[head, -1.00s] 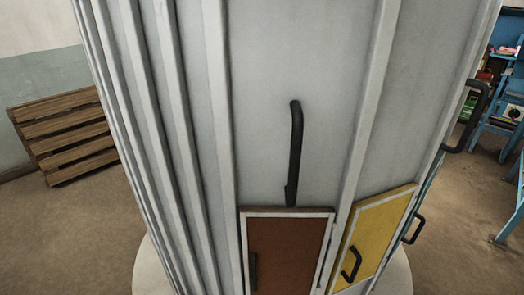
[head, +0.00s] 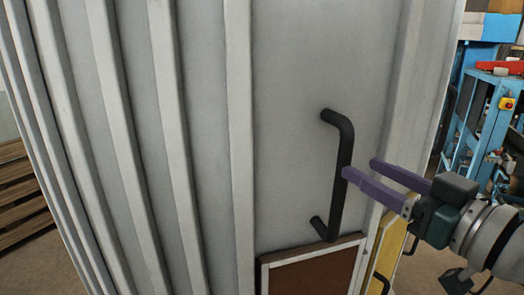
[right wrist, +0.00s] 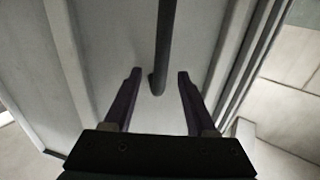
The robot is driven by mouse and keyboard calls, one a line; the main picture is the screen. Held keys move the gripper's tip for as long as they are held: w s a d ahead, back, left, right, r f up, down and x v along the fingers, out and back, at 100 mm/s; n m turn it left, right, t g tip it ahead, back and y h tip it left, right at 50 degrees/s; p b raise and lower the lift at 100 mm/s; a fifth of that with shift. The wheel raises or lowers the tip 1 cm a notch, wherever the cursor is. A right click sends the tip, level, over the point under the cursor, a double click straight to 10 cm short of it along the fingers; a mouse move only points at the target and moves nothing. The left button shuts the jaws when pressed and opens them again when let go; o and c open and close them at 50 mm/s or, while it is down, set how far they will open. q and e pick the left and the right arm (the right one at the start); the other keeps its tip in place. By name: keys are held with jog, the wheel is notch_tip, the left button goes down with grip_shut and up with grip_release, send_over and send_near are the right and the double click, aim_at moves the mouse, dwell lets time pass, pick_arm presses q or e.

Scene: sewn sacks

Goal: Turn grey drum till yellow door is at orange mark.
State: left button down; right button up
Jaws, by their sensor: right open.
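The grey drum (head: 205,130) with upright ribs fills most of the head view. A black bar handle (head: 342,180) stands upright on its panel above a brown door (head: 312,272). The yellow door (head: 388,245) is right of the brown one, partly hidden behind my right gripper. My right gripper (head: 359,168) is open, its purple fingers at the handle's right side. In the right wrist view the handle (right wrist: 164,45) lies in line with the gap between the open fingers (right wrist: 159,76); I cannot tell contact. No orange mark is visible. My left gripper is out of view.
A wooden pallet (head: 20,200) lies on the floor at far left. Blue machinery (head: 485,115) with a yellow-and-red switch box (head: 507,104) stands behind at right. Bare floor shows between it and the drum.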

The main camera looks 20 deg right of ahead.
aim_at(349, 162)
jog(key=w, duration=0.3)
jog(key=w+a, duration=0.1)
jog(key=w, duration=0.1)
jog(key=shift+w, duration=0.3)
grip_shut()
dwell(1.2)
